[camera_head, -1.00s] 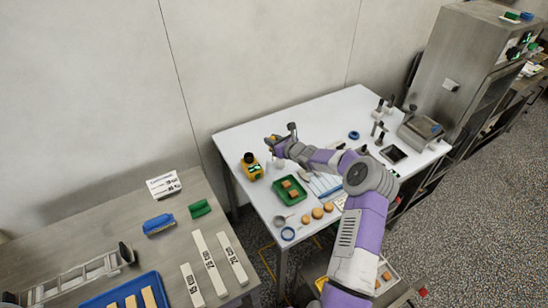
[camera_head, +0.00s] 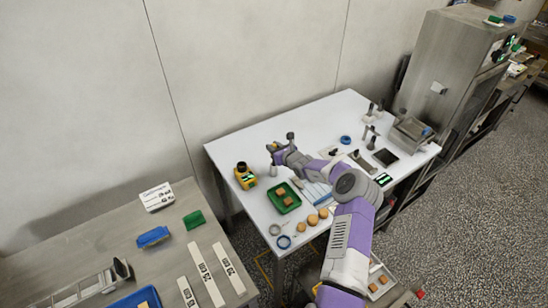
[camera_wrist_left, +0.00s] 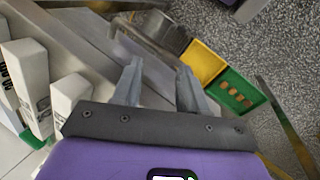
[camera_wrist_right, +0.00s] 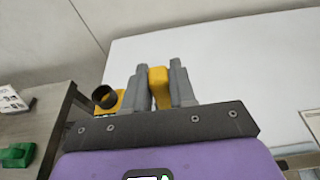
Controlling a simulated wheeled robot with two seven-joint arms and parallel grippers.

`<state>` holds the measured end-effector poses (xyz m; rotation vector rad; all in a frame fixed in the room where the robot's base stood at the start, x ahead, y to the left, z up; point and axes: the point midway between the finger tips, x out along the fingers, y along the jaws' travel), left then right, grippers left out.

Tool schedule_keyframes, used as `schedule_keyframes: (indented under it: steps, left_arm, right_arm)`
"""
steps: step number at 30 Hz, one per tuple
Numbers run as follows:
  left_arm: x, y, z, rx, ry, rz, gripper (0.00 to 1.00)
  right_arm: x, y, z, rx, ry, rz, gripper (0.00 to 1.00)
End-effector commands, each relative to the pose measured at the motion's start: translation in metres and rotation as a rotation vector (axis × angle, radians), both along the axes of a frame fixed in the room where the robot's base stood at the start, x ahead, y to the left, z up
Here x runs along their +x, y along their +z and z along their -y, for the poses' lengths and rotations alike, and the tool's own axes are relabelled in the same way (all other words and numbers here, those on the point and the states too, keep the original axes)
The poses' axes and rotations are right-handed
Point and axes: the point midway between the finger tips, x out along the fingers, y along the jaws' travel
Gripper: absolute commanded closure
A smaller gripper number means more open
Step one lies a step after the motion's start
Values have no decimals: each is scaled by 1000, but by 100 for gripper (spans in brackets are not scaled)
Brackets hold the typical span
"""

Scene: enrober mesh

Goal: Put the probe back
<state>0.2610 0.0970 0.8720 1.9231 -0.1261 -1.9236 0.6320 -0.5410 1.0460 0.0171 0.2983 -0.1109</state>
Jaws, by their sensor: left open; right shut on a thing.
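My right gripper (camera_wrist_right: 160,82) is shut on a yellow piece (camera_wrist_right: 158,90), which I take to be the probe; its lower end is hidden. In the head view the right gripper (camera_head: 274,149) is over the back left of the white table. A yellow device with a dark round opening (camera_head: 245,176) stands on the table just left of and nearer than it. The device shows left of the fingers in the right wrist view (camera_wrist_right: 105,98), apart from the held piece. My left gripper (camera_wrist_left: 158,82) is open and empty; it is outside the head view.
A green tray with brown pieces (camera_head: 276,203) and several round brown pieces lie near the device. A small grey cylinder (camera_head: 273,171) shows below the right gripper. Metal fixtures (camera_head: 411,133) stand at the table's right. A grey bench (camera_head: 110,235) is at left.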

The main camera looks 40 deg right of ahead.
Motion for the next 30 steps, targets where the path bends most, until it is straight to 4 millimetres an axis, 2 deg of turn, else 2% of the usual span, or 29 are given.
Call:
schedule_keyframes:
  steps: [3, 8, 21, 22, 26, 30]
  left_arm:
    - [0, 1, 0, 0, 0, 0, 57]
    - [0, 5, 0, 0, 0, 0, 57]
    - [0, 1, 0, 0, 0, 0, 57]
    - [0, 2, 0, 0, 0, 0, 57]
    - [0, 2, 0, 0, 0, 0, 57]
    - [0, 2, 0, 0, 0, 0, 57]
  right_arm:
    - [0, -21, -1, 4, 0, -4, 100]
    - [0, -40, -1, 2, 0, -1, 100]
    - [0, -48, -1, -1, 1, -1, 100]
    - [0, -47, 0, 0, 1, -2, 70]
    - [0, -46, -1, 1, 1, -2, 50]
    - [0, -46, -1, 1, 1, -2, 49]
